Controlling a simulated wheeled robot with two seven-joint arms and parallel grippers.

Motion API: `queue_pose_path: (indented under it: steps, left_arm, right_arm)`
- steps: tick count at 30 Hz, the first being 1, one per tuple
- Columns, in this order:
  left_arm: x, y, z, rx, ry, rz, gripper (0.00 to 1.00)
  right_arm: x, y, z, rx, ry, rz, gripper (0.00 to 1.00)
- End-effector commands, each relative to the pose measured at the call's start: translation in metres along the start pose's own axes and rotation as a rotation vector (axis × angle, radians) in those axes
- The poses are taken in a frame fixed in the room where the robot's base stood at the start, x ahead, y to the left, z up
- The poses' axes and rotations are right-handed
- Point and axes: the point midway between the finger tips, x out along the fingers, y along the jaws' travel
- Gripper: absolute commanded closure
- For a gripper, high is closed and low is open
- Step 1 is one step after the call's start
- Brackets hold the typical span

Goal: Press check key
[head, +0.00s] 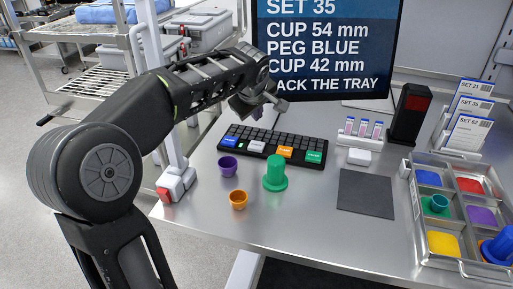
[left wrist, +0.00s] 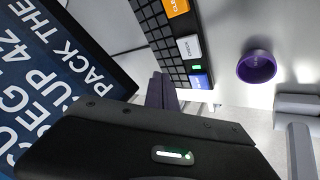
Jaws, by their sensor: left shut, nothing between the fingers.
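A black keyboard (head: 272,143) lies on the steel table below the screen. It has a blue key (head: 229,142), a white key (head: 257,147), an orange key (head: 285,152) and a green key (head: 313,156). In the left wrist view the white key (left wrist: 189,46) sits between the orange key (left wrist: 176,7) and the blue key (left wrist: 200,81); its small label is hard to read. My left gripper (head: 276,104) is shut and empty, above the keyboard's back edge. Its closed fingers also show in the left wrist view (left wrist: 161,90), apart from the keys. My right gripper is out of view.
A screen (head: 325,45) stands behind the keyboard. A purple cup (head: 228,166), an orange cup (head: 238,199) and a green peg (head: 275,174) stand in front. A dark mat (head: 366,191) and a compartment tray (head: 420,229) lie to the right. A post with a red-fronted base (head: 176,183) stands left.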

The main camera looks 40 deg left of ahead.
Motion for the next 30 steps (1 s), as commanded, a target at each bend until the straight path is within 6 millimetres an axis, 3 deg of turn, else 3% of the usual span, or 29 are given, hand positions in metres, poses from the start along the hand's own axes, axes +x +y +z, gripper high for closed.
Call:
queue_pose_path:
  steps: [12, 30]
  left_arm:
    - [0.047, -0.025, 0.025, 0.0, 0.0, 0.0, 1.0]
    - [0.053, -0.028, 0.029, 0.0, 0.0, 0.0, 1.0]
  right_arm:
    - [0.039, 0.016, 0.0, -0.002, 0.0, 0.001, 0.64]
    - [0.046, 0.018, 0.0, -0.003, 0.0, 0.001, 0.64]
